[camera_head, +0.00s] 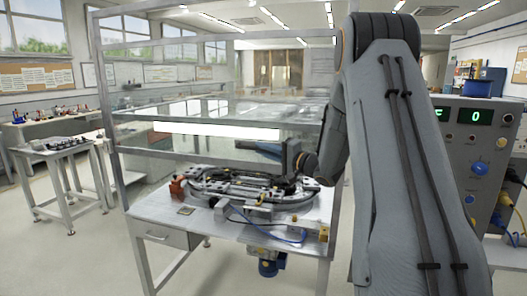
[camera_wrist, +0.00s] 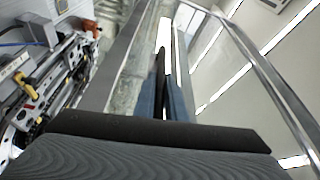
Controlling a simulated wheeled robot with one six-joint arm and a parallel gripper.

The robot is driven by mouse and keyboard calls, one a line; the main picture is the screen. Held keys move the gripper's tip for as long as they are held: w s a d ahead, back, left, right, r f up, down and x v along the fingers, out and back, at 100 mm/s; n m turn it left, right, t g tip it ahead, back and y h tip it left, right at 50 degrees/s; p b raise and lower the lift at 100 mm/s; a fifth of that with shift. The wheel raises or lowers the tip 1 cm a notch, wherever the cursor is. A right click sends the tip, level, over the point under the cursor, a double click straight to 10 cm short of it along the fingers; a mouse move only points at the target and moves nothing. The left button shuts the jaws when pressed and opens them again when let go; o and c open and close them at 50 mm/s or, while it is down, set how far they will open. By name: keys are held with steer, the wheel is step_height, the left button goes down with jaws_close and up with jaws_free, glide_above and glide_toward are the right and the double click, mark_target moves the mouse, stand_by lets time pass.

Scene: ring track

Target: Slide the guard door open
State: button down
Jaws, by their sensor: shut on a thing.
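The guard door (camera_head: 140,134) is a clear panel in a grey metal frame over the ring track, seen in the head view. A bright white strip (camera_head: 215,130) shows across it. My gripper (camera_head: 264,149) is at the door's right part, its blue-grey fingers pointing left. In the wrist view my gripper (camera_wrist: 168,88) has its fingers close together around a narrow dark part, which seems to belong to the door; the contact is largely hidden. The ring track (camera_head: 240,190) lies on the table below the gripper.
Metal frame posts (camera_head: 108,110) and rails surround the table (camera_head: 150,212). A grey control box (camera_head: 478,150) with a green display stands at the right. A side table (camera_head: 60,155) with small parts is at the left. Floor between them is clear.

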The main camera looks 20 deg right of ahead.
steer(key=c, duration=1.8)
jaws_free()
steer(key=b+v, duration=0.2)
steer(key=v, duration=0.5)
steer(key=shift+s+d, duration=0.15)
steer(key=shift+s, duration=0.2)
steer(key=shift+s, duration=0.1)
